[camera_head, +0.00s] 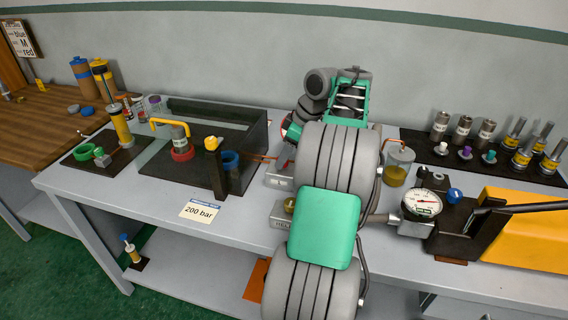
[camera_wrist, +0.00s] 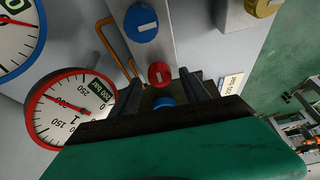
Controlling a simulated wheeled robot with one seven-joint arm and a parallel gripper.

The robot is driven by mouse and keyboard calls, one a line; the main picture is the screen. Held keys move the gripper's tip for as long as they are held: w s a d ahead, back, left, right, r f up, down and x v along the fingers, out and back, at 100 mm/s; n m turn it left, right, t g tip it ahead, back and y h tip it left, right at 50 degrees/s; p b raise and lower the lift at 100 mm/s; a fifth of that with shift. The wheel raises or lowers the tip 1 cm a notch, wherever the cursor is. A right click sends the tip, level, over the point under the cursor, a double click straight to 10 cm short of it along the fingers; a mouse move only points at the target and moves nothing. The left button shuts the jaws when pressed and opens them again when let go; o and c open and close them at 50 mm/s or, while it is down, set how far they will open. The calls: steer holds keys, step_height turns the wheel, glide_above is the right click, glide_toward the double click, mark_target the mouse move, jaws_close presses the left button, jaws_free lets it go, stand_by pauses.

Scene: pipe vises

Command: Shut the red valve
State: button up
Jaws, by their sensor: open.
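The red valve is a small round red knob (camera_wrist: 160,74) with a pale line across its face, on a grey metal block (camera_wrist: 175,45) in the wrist view. My gripper (camera_wrist: 161,83) is open, its two dark fingers on either side of the picture's middle, with the red knob between or just beyond their tips. I cannot tell whether they touch it. A blue knob (camera_wrist: 163,103) shows between the fingers, nearer the palm. A larger blue knob (camera_wrist: 141,22) sits farther along the block. In the head view my arm hides the red knob.
A red-rimmed gauge (camera_wrist: 65,108) and a blue-rimmed gauge (camera_wrist: 18,38) lie left of the fingers. A brass knob (camera_wrist: 263,6) is at upper right. In the head view, a "200 bar" card (camera_head: 200,211) lies on the bench; a white gauge (camera_head: 422,203) stands right of my arm.

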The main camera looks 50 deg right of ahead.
steer(key=shift+w+a+f, duration=0.1)
steer(key=shift+w+f, duration=0.05)
steer(key=shift+f, duration=0.3)
jaws_close()
stand_by(0.3)
